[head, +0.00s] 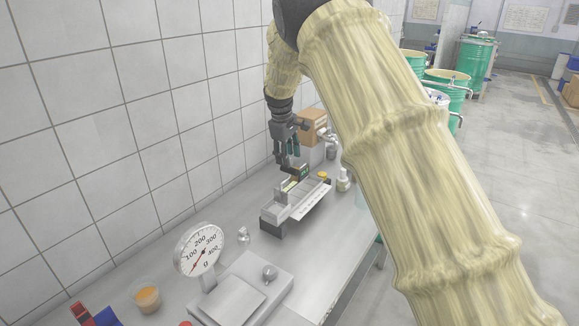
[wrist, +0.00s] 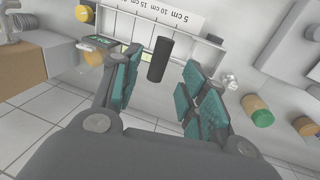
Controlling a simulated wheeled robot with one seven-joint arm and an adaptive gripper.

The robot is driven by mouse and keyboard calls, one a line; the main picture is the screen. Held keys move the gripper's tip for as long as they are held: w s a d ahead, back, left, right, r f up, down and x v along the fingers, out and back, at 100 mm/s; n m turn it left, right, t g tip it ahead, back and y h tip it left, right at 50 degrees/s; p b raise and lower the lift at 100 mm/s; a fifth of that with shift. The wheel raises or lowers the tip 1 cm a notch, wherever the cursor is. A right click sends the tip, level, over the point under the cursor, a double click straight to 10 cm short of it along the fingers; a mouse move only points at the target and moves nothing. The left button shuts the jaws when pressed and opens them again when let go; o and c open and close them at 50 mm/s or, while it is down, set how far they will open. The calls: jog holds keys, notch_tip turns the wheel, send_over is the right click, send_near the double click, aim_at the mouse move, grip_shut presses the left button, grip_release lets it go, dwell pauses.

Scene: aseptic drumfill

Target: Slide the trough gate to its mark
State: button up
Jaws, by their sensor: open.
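The pale trough (head: 305,207) stands on the steel bench below my gripper in the head view. In the wrist view its ruled strip (wrist: 165,12) shows marks of 5, 10 and 15 cm. A black upright grip (wrist: 160,58), apparently the gate's handle, stands at the trough between my fingers. My gripper (head: 287,160) points down over the trough's far part. In the wrist view my gripper (wrist: 160,82) is open, with teal pads on either side of the black grip and gaps on both sides. The gate's plate and target mark cannot be made out clearly.
A dial scale (head: 200,250) and its pan (head: 233,298) stand nearer on the bench. A cup with orange contents (head: 147,298) is at lower left. The tiled wall (head: 130,120) runs along the left.

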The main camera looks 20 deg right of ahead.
aim_at(290, 168)
jog(key=shift+w+d+f+p, duration=0.15)
jog(key=shift+f+p, duration=0.15)
jog(key=shift+f, duration=0.7)
jog(key=shift+w+d+f+p, duration=0.1)
jog(key=shift+d+f+p, duration=0.15)
jog(key=shift+f, duration=0.7)
jog(key=shift+w+d+f+p, duration=0.1)
jog(key=shift+f+p, duration=0.2)
jog(key=shift+f, duration=0.7)
grip_shut()
